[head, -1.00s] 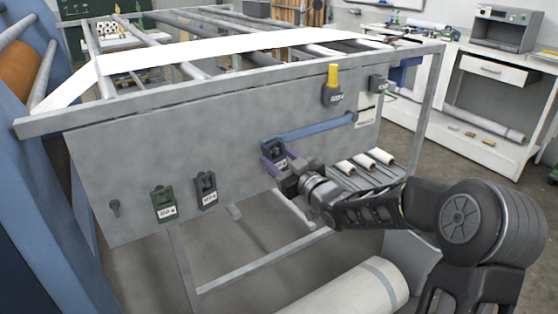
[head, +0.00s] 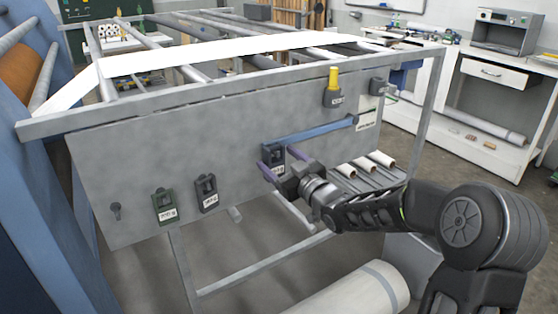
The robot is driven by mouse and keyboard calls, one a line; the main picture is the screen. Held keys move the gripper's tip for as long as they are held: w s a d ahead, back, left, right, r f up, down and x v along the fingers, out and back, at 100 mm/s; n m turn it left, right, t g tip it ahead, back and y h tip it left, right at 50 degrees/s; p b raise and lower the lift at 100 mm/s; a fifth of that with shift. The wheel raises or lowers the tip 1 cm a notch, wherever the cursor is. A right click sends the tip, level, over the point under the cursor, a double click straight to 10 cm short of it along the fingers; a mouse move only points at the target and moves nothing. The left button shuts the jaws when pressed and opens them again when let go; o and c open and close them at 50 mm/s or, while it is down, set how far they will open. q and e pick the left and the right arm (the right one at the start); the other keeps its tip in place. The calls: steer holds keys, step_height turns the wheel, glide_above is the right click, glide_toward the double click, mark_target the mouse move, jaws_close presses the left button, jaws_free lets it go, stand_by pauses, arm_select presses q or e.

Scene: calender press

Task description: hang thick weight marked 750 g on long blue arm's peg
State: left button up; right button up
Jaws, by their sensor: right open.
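A dark thick weight (head: 278,156) with a small white label hangs at the left end of the long blue arm (head: 318,130) on the grey panel. The label is too small to read, and the peg itself is hidden by the weight. My right gripper (head: 281,163) is open just in front of this weight. Its purple fingers stand apart, one at each side of the weight; I cannot tell whether either touches it. My left gripper is not in view.
A green weight (head: 163,206) and a dark weight (head: 206,194) hang low on the panel's left. Another weight (head: 333,97) hangs under a yellow upright piece, and a grey block (head: 377,86) sits farther right. White rolls (head: 364,166) lie right of my gripper.

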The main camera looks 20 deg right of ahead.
steer(key=shift+f, duration=0.2)
steer(key=s+d, duration=0.1)
steer(key=s, duration=0.6)
steer(key=shift+s+b, duration=0.35)
steer(key=shift+s, duration=0.05)
step_height(320, 180, down, 10)
steer(key=d+m+g+h, duration=0.1)
steer(key=m+g+h, duration=0.1)
steer(key=m+g, duration=0.15)
steer(key=s+a+f+m+g+y+p, duration=0.15)
steer(key=s+a+f, duration=0.25)
steer(key=f, duration=0.4)
steer(key=s+a+f+m+g+h+p, duration=0.1)
steer(key=s+a+f+g+p, duration=0.15)
steer(key=a+f, duration=0.4)
steer(key=s+a+f+g+y+p, duration=0.1)
steer(key=s+a+f+g, duration=0.4)
steer(key=s, duration=0.7)
steer(key=s+a+f+g+y+p, duration=0.2)
steer(key=s+a+f+g, duration=0.3)
steer(key=s+a+f, duration=0.4)
steer(key=s+a+p, duration=0.1)
steer(key=s+a, duration=0.1)
steer(key=s, duration=0.2)
steer(key=shift+s+a, duration=0.2)
